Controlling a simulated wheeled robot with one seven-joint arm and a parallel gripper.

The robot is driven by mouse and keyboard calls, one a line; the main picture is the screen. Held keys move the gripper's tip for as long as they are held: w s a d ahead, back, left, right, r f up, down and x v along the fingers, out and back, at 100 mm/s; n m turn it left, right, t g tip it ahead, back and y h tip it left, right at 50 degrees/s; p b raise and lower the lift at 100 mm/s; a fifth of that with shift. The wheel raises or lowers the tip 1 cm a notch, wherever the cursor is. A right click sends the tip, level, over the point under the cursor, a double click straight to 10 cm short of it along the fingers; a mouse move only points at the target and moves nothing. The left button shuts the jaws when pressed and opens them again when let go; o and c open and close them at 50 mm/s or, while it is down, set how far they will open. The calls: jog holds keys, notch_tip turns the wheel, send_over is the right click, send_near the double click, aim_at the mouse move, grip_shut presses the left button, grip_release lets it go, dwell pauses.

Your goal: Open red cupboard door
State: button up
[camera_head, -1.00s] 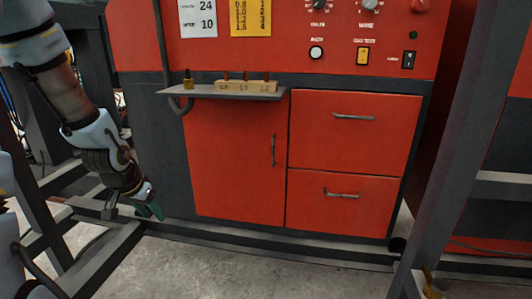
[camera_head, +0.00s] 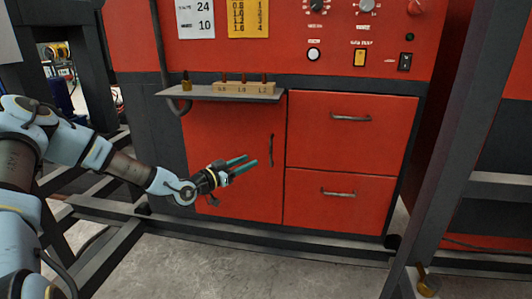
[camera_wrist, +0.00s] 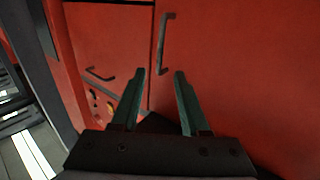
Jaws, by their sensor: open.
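The red cupboard door (camera_head: 225,140) is the left panel of the red cabinet, under the small shelf, and looks shut. Its dark upright handle (camera_head: 272,150) is near its right edge. My gripper (camera_head: 248,167) is in front of the door, to the left of the handle, with its green fingers apart and empty. In the wrist view, the handle (camera_wrist: 165,44) lies beyond the tips of the open fingers (camera_wrist: 157,75), roughly between them, and does not touch them.
Two red drawers (camera_head: 352,131) with horizontal handles are right of the door. A grey shelf (camera_head: 225,93) with a wooden block (camera_head: 244,87) juts out above the door. Dark frame posts (camera_head: 452,150) stand at right, and low frame bars (camera_head: 110,255) at left. Bare floor lies in front.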

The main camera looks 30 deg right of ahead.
aim_at(266, 153)
jog(key=p+x, duration=0.3)
jog(key=x, duration=0.6)
jog(key=shift+w+d, duration=0.1)
jog(key=shift+d, duration=0.05)
grip_shut()
dwell(1.1)
